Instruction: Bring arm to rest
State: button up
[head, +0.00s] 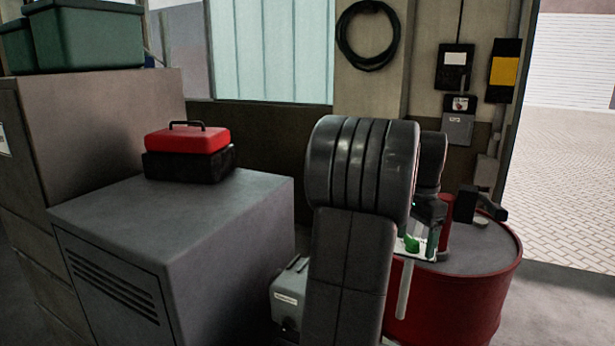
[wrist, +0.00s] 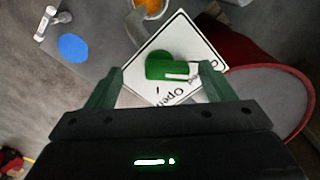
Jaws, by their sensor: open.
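My gripper (wrist: 162,70) is open in the wrist view, with its two dark green fingers spread apart. Between and beyond the fingertips is a green handle-like piece (wrist: 168,66) on a white diamond-shaped plate (wrist: 190,38) with "Open" lettering. I cannot tell whether the fingers touch it. In the head view the green piece (head: 411,243) and a bit of the plate show just right of my arm. My arm stands folded in the middle of the head view and hides most of the gripper.
A red drum (head: 450,290) stands close at the right, its edge also in the wrist view (wrist: 235,50). A grey cabinet (head: 180,215) with a red toolbox (head: 187,140) is at left. A grey box (head: 290,293) sits beside my arm. Open paved ground lies far right.

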notch_tip(320, 180, up, 6)
jog(key=p, duration=0.3)
jog(key=shift+f+n, duration=0.15)
jog(key=shift+n, duration=0.25)
jog(key=shift+r+n, duration=0.45)
jog(key=shift+n, duration=0.35)
jog(key=shift+r+n, duration=0.65)
jog(key=shift+n, duration=0.45)
jog(key=shift+r+n, duration=0.65)
jog(key=shift+n, duration=0.45)
